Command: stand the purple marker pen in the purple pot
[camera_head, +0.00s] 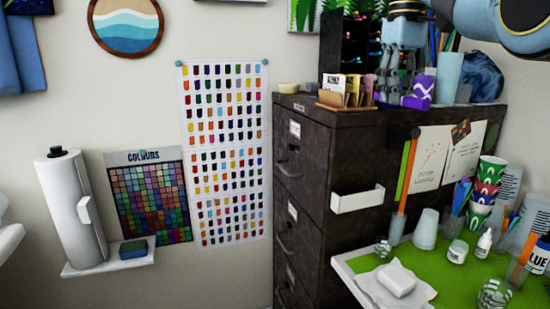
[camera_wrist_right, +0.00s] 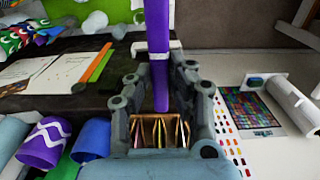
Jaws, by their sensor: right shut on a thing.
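The purple marker pen (camera_wrist_right: 158,50) is shut between the fingers of my right gripper (camera_wrist_right: 160,90) and runs towards the top of the right wrist view. My right gripper (camera_head: 390,90) hangs above the cabinet top in the head view, close to the purple pot. The purple pot (camera_head: 424,85), with a white zigzag, stands on the cabinet top, partly covered by my gripper. It also shows in the right wrist view (camera_wrist_right: 45,146), to the left of the pen and apart from it. I cannot make out the pen for sure in the head view. My left gripper is out of view.
A wooden card holder (camera_head: 346,105) stands left of my gripper on the cabinet (camera_head: 340,135). A black marker rack (camera_head: 345,40) is behind. A light blue cup (camera_head: 449,72) stands right of the pot. A blue cup (camera_wrist_right: 91,138) is beside the pot in the wrist view.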

